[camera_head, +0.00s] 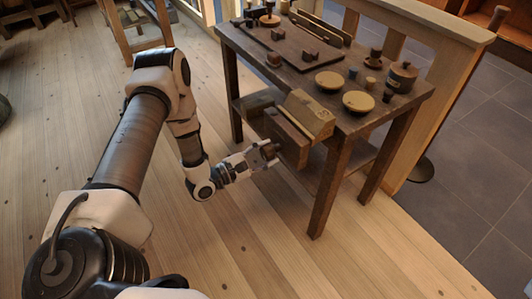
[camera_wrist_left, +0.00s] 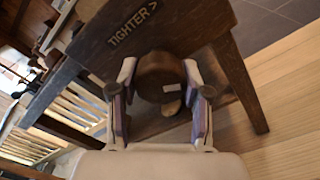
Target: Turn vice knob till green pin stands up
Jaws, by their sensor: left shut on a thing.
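The wooden vice (camera_head: 300,125) is fixed to the front edge of the dark workbench. Its front face shows in the left wrist view (camera_wrist_left: 200,22), with the word "TIGHTER" and an arrow. The round brown vice knob (camera_wrist_left: 160,82) sits between the fingers of my left gripper (camera_wrist_left: 160,105), which is shut on it. A pale mark shows on the knob's face. In the head view my left gripper (camera_head: 265,155) reaches the vice's front and largely hides the knob. I cannot make out a green pin in either view. My right gripper is not in view.
The workbench (camera_head: 345,122) holds yellowish dishes (camera_head: 358,101), a dark lidded pot (camera_head: 401,77) and several small turned pieces. A bench leg (camera_head: 327,190) stands close right of the vice. The plank floor in front is clear.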

